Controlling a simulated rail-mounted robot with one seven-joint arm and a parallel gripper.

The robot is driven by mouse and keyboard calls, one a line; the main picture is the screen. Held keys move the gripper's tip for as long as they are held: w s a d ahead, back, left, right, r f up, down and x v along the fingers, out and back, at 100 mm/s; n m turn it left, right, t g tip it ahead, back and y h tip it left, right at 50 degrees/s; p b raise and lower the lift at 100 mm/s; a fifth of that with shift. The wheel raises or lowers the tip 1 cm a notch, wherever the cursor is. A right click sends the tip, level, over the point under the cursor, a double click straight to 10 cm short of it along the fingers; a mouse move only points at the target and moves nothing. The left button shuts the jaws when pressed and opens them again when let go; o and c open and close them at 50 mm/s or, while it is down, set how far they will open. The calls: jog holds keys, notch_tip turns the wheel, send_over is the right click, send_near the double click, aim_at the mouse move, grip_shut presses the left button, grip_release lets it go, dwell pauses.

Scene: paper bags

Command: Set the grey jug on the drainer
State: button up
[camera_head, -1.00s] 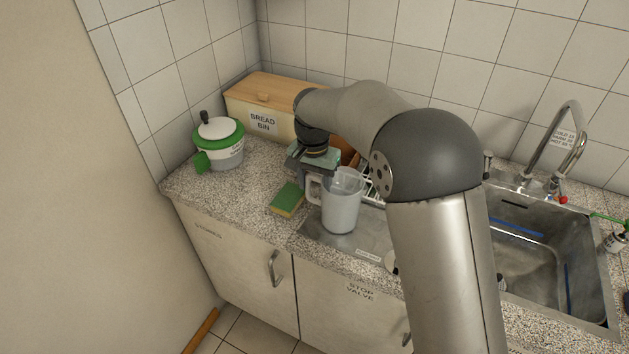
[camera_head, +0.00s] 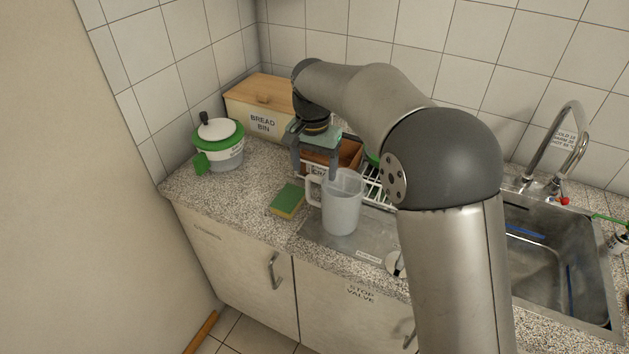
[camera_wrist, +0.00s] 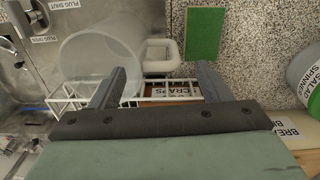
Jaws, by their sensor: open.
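The grey jug (camera_head: 341,208) stands upright on the flat metal drainer (camera_head: 375,240) beside the sink, its handle to the left. The wrist view shows the jug (camera_wrist: 98,62) from above at the left, with its pale handle (camera_wrist: 162,56) between the lines of my two fingers. My gripper (camera_head: 314,174) is open and empty, above and behind the jug's handle side. Its spread fingers (camera_wrist: 160,80) appear clear of the jug. The drainer also shows in the wrist view (camera_wrist: 100,12), partly hidden by the jug.
A white wire rack (camera_head: 374,190) and a brown scraps box (camera_head: 350,152) stand behind the jug. A green sponge (camera_head: 287,200) lies to its left. The bread bin (camera_head: 262,118) and salad spinner (camera_head: 220,148) are at the back left. The sink (camera_head: 555,255) is at the right.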

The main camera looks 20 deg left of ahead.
notch_tip(320, 180, up, 6)
jog(key=shift+r, duration=0.15)
jog(key=s+d, duration=0.3)
jog(key=d, duration=0.8)
jog(key=s+d, duration=0.3)
jog(key=d, duration=0.8)
jog(key=s+d+f, duration=0.4)
jog(key=s+d, duration=0.3)
jog(key=s, duration=0.2)
jog(key=s+d+f, duration=0.4)
jog(key=s+d, duration=0.3)
jog(key=s, duration=0.2)
jog(key=shift+s+d+n+t, duration=0.3)
jog(key=shift+d+t, duration=0.1)
